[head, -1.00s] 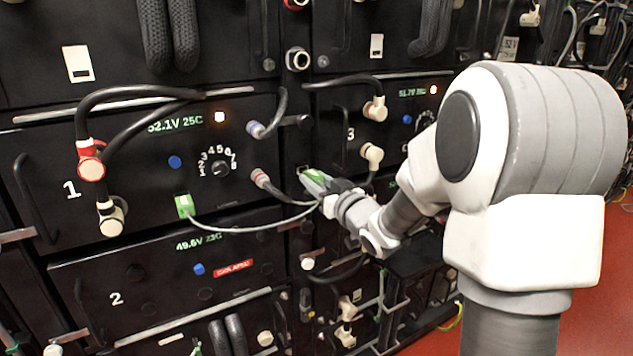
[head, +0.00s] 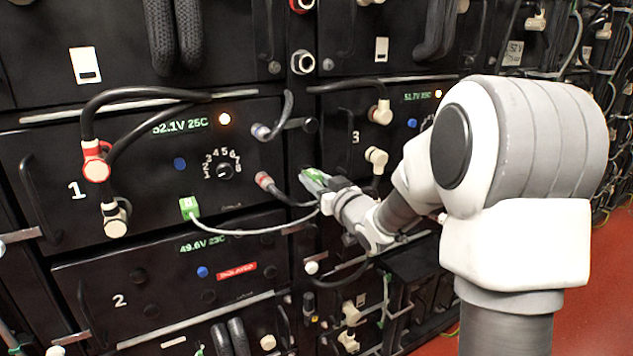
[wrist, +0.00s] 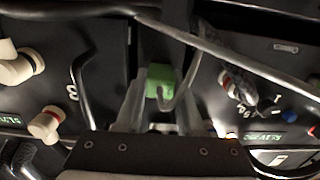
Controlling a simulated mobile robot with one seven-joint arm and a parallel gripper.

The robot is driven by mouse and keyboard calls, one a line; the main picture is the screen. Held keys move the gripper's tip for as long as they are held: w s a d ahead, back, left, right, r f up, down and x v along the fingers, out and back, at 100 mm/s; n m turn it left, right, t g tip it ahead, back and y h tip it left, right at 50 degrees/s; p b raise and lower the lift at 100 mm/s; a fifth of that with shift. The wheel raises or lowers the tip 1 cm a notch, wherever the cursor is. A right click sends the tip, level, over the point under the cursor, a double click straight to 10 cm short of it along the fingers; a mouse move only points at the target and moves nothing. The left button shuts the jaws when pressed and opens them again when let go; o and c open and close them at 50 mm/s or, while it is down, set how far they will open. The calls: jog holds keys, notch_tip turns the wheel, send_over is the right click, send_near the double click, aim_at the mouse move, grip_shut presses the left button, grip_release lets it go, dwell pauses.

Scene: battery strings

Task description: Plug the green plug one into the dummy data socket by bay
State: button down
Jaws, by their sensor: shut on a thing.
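A green plug (wrist: 160,80) is between the two fingers of my gripper (wrist: 152,108) in the wrist view, with a grey cable curving from it. In the head view my gripper (head: 322,182) is shut on this green plug (head: 315,174) at the dark strip between bays 1 and 3. The dummy data socket is hidden behind the plug and fingers; I cannot tell whether the plug is in it. The grey cable (head: 250,232) runs left to another green plug (head: 188,207), which sits in the front of bay 1 (head: 60,150).
Bay 2 (head: 225,295) is below bay 1. Thick black cables (head: 100,98) loop over bay 1. Red floor (head: 600,300) is open at right.

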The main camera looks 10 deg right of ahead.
jog(key=shift+w, duration=0.1)
jog(key=shift+c, duration=2.2)
grip_release()
jog(key=p+v, duration=0.2)
jog(key=v, duration=1.5)
jog(key=shift+s, duration=0.2)
